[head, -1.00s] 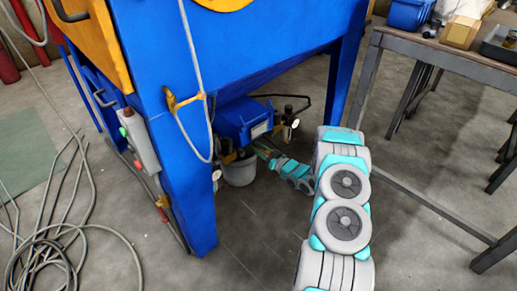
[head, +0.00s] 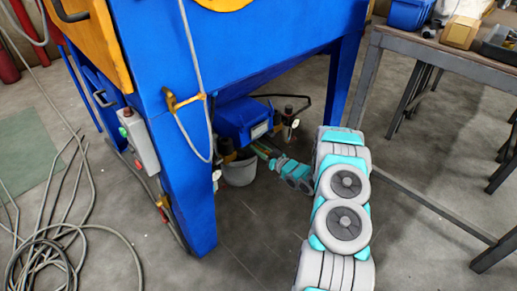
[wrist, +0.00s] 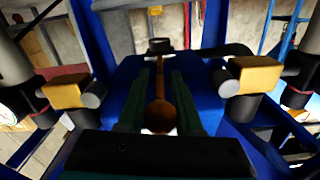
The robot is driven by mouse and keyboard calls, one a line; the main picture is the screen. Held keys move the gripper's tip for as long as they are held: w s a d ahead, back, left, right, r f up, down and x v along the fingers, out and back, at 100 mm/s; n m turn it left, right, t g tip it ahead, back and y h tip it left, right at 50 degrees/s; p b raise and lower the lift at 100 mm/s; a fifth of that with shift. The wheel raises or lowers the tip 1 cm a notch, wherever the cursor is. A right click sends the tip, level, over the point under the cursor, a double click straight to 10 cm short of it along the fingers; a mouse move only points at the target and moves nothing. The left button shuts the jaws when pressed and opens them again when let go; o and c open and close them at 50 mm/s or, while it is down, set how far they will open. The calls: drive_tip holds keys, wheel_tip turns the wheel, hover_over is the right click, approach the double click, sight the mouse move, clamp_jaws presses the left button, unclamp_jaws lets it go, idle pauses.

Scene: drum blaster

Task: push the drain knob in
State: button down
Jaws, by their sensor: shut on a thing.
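My gripper (head: 258,146) reaches under the blue cabinet (head: 262,50), toward the blue box-shaped unit (head: 238,119) below it. In the wrist view, its two dark green fingers (wrist: 160,72) run side by side with a narrow gap. A small dark knob-like piece (wrist: 159,45), which looks like the drain knob, shows at the fingertips. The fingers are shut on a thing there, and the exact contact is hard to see. An orange-brown part with a rounded end (wrist: 160,115) shows in the gap between the fingers. The knob cannot be made out in the head view.
A grey bucket (head: 239,171) stands on the floor close to my gripper. A cabinet leg (head: 187,185) is left of it, and a gauge (head: 295,123) is to the right. Cylinders with yellow blocks (wrist: 250,76) flank the fingers. A workbench (head: 440,50) stands at the right.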

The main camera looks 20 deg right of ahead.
drive_tip(key=shift+w, duration=0.1)
drive_tip(key=shift+x, duration=1)
drive_tip(key=c, duration=0.6)
unclamp_jaws()
drive_tip(key=shift+v, duration=3.9)
